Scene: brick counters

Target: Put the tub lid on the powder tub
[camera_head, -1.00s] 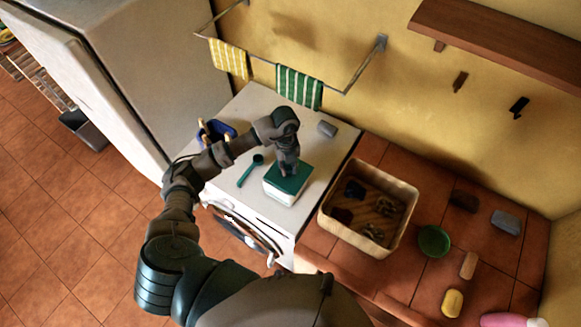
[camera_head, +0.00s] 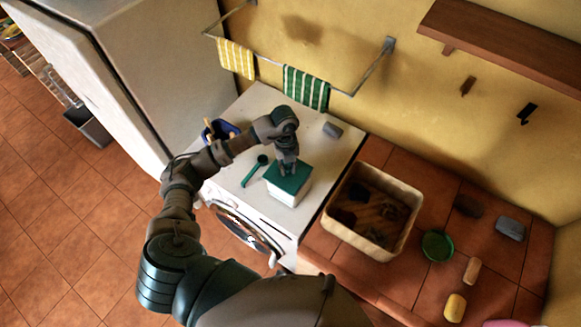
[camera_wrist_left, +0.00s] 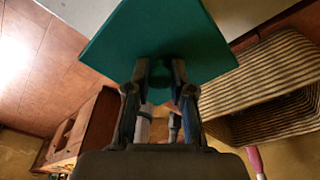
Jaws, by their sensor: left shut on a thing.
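The green tub lid (camera_head: 289,179) sits over the top of the white powder tub (camera_head: 287,197), on top of the white washing machine. In the head view the lid looks level with the tub's rim; I cannot tell whether it is fully seated. My left gripper (camera_head: 288,168) points down and is shut on the lid's knob. My right gripper is not in view.
A green scoop (camera_head: 255,171) lies left of the tub on the washing machine (camera_head: 262,112). A blue container (camera_head: 220,130) and a grey block (camera_head: 332,129) are farther back.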

